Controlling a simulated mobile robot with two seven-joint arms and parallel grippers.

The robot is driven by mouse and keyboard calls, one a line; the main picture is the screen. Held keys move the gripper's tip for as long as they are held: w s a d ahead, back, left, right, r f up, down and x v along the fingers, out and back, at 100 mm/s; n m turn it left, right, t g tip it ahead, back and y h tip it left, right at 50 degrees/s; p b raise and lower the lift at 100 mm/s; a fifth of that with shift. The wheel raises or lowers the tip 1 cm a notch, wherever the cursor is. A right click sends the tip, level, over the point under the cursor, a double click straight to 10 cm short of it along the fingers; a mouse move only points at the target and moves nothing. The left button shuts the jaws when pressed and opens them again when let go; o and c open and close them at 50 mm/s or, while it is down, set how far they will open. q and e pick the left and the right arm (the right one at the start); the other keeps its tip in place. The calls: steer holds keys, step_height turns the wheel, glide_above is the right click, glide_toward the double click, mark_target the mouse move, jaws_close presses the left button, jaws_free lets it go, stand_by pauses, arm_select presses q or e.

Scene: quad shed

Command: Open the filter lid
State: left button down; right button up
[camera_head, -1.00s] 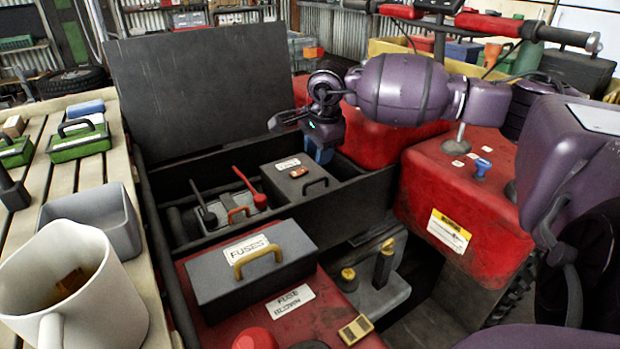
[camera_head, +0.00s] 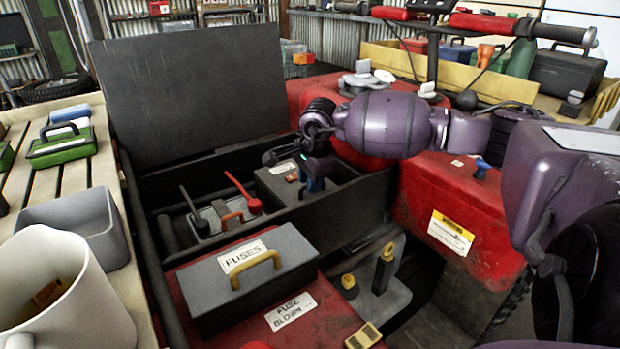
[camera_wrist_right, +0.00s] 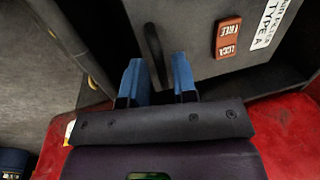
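The filter lid (camera_head: 268,180) is a dark grey panel in the black storage box, with a white label and a small orange latch (camera_head: 292,177). In the right wrist view the lid (camera_wrist_right: 190,45) shows a label ending in "TYPE A", the orange latch (camera_wrist_right: 229,38) marked "FREE" and "LOCK", and a black bar handle (camera_wrist_right: 153,45). My right gripper (camera_head: 315,182) is over the lid's right side. In the right wrist view its blue fingers (camera_wrist_right: 158,70) are apart, with the handle's near end between them; contact cannot be told. My left gripper is out of view.
A grey fuses box (camera_head: 250,275) with a yellow handle stands in front. A compartment with a red-handled tool (camera_head: 243,190) lies left of the lid. The big black lid (camera_head: 190,90) stands raised behind. A red body panel (camera_head: 450,210) is at right.

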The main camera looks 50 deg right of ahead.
mark_target(296, 184)
jaws_close()
steer(key=shift+r, duration=0.1)
steer(key=shift+w+d+r+g+b, duration=0.1)
steer(key=shift+w+r+g+b, duration=0.2)
steer(key=shift+r, duration=0.2)
steer(key=shift+w+r+g+b, duration=0.15)
steer(key=shift+r+g, duration=0.15)
steer(key=shift+r, duration=0.15)
steer(key=w+d+r+b, duration=0.1)
steer(key=w+r+b, duration=0.1)
steer(key=w+r, duration=0.3)
steer(key=shift+d+r+b, duration=0.15)
steer(key=shift+r+b, duration=0.15)
steer(key=shift+r, duration=0.95)
steer(key=shift+f, duration=0.1)
steer(key=shift+o, duration=1.3)
jaws_free()
steer(key=shift+w+f, duration=0.15)
steer(key=shift+w, duration=0.1)
